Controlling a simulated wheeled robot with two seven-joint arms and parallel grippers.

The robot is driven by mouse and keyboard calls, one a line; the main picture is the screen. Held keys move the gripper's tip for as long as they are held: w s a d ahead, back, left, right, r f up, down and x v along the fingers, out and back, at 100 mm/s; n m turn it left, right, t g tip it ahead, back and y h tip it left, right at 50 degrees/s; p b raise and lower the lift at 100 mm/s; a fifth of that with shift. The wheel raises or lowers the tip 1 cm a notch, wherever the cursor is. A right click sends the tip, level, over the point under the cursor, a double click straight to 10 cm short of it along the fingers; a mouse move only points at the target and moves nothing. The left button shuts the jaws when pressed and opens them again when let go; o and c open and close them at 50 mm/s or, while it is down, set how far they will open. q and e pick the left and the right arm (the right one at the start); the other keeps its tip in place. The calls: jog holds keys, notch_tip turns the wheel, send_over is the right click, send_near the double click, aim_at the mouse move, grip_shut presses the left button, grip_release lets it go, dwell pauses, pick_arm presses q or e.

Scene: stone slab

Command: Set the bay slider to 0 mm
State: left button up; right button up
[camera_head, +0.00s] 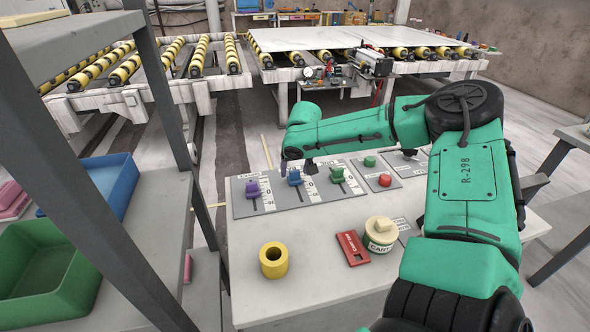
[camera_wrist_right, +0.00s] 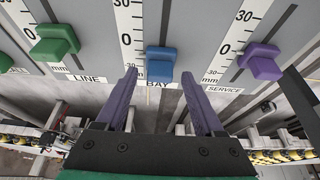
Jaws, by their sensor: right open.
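The bay slider has a blue knob (camera_head: 294,177) on a sloped grey panel (camera_head: 243,209), with a marked scale beside it. In the right wrist view the blue knob (camera_wrist_right: 161,61) stands above the BAY label. It appears between the 0 mark and the -30 mark; the exact reading cannot be told. My right gripper (camera_head: 297,168) hangs over the panel by the blue knob. In the wrist view its two purple fingers (camera_wrist_right: 160,80) are open and empty, with the knob in line with the gap just beyond the tips. My left gripper is out of view.
A purple knob (camera_head: 253,188) and a green knob (camera_head: 338,174) flank the blue one. A red button (camera_head: 385,180) sits further right. A yellow ring (camera_head: 273,260), a red tag (camera_head: 352,248) and a cream-topped part (camera_head: 380,235) are on the bench's front. A shelf frame (camera_head: 165,120) stands left.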

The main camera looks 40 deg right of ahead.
jog(key=shift+f, duration=0.1)
grip_shut()
dwell(1.4)
